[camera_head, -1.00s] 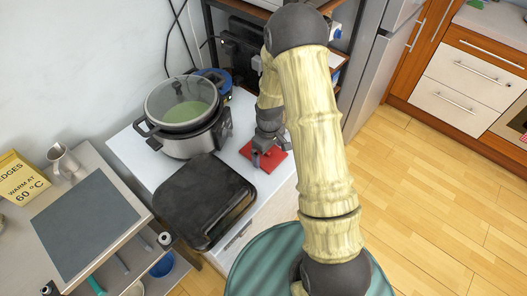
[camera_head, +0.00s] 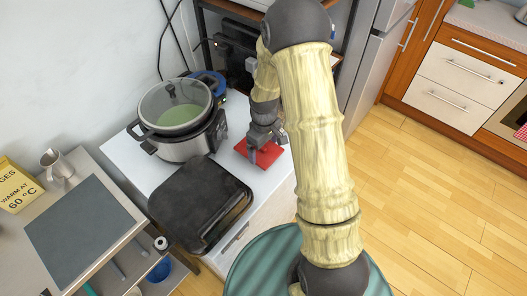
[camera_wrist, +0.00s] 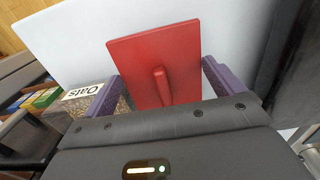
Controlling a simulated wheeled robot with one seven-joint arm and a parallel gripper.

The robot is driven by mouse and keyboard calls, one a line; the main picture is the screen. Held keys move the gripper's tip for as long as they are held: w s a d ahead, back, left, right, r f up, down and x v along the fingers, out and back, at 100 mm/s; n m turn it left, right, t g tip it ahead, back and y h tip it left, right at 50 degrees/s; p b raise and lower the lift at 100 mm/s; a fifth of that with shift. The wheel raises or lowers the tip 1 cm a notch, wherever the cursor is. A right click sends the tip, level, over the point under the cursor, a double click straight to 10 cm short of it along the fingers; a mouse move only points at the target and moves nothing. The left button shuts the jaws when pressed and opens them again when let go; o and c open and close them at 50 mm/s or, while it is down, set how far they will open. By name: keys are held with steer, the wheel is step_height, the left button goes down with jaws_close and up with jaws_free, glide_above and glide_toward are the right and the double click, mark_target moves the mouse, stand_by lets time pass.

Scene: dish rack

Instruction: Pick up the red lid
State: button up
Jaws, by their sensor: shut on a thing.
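The red lid (camera_head: 268,155) is a flat red rectangular plate over the white counter, right of the cooker. In the wrist view the lid (camera_wrist: 180,50) shows its raised red handle facing the camera. My gripper (camera_head: 258,150) is at the lid. In the wrist view the two purple fingers of my gripper (camera_wrist: 163,85) stand on opposite sides of the lid and hold it by its side edges. The head view does not clearly show how large the gap is between lid and counter.
A cooker with a glass lid (camera_head: 178,112) stands left of the red lid. A black contact grill (camera_head: 200,203) is in front on the white counter (camera_head: 130,155). A dark shelf (camera_head: 212,22) stands behind. In the wrist view an oats box (camera_wrist: 92,92) is at the left.

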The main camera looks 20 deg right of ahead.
mark_target(266, 149)
step_height(266, 149, up, 7)
steer(key=shift+f+b, duration=0.1)
steer(key=shift+b, duration=0.25)
steer(key=shift+p, duration=0.5)
steer(key=m+p, duration=0.1)
steer(key=p, duration=0.1)
steer(key=shift+w+p, duration=0.15)
steer(key=shift+p, duration=0.25)
steer(key=m+p, duration=0.2)
steer(key=p, duration=0.3)
steer(key=shift+m, duration=0.3)
steer(key=m+p, duration=0.1)
steer(key=p, duration=0.1)
steer(key=f+m+p, duration=0.1)
steer(key=p, duration=0.2)
steer(key=shift+s+d+f+m+p, duration=0.1)
steer(key=shift+s+d+m+p, duration=0.05)
steer(key=shift+s+m+p, duration=0.2)
steer(key=shift+s+f+m+p, duration=0.1)
steer(key=shift+f+m+p, duration=0.35)
steer(key=shift+p, duration=0.1)
steer(key=shift+d, duration=0.15)
